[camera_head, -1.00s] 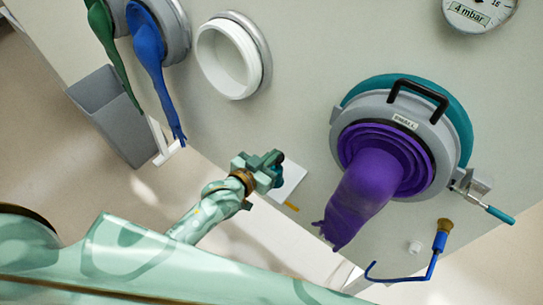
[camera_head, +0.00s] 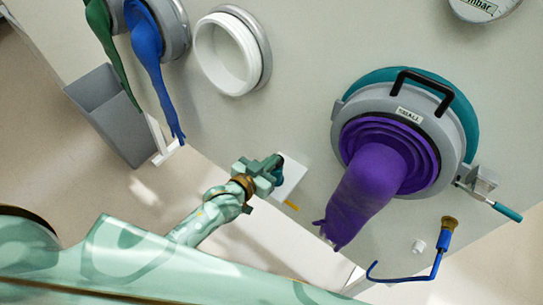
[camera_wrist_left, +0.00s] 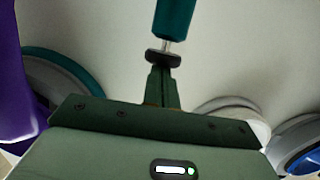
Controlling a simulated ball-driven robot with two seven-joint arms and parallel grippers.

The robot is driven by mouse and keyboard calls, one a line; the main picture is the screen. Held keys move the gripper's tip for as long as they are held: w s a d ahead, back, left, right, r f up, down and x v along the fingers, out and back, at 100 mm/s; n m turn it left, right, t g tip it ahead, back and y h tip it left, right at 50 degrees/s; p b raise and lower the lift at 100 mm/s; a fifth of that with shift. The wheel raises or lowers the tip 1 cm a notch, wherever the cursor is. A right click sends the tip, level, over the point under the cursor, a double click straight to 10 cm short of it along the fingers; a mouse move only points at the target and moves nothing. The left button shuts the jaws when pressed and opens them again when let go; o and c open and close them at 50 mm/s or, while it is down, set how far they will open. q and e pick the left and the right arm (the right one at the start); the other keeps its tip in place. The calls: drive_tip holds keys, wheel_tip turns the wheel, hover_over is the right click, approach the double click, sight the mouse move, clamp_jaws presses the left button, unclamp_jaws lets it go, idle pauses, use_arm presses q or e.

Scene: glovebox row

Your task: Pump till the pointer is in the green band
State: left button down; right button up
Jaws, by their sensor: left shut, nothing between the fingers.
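The pressure gauge (camera_head: 484,8) is at the top right of the head view, mostly cut off. Part of "mbar" shows on its label, but its pointer and any green band are out of view. My left gripper (camera_head: 277,166) is shut and empty, close to the panel at a dark teal part that looks like the pump. In the left wrist view a teal cylinder (camera_wrist_left: 174,17) with a thin metal rod and a black knob (camera_wrist_left: 162,58) lies straight ahead of the shut fingertips (camera_wrist_left: 162,70). The tips are at the knob; I cannot tell whether they touch. My right gripper is not in view.
A grey and teal round port (camera_head: 465,110) with a purple glove (camera_head: 365,195) is right of my left gripper. A crank handle (camera_head: 507,212) and a blue hooked tool (camera_head: 435,265) are farther right. A white port (camera_head: 262,75), a blue glove (camera_head: 148,55) and a grey bin (camera_head: 112,115) are left.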

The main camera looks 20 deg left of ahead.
use_arm(q)
drive_tip(key=s+a+r+p, duration=0.2)
drive_tip(key=s+r, duration=0.4)
drive_tip(key=s, duration=0.3)
drive_tip(key=shift+a+p, duration=0.4)
drive_tip(key=shift+a, duration=0.25)
idle(0.6)
idle(1.0)
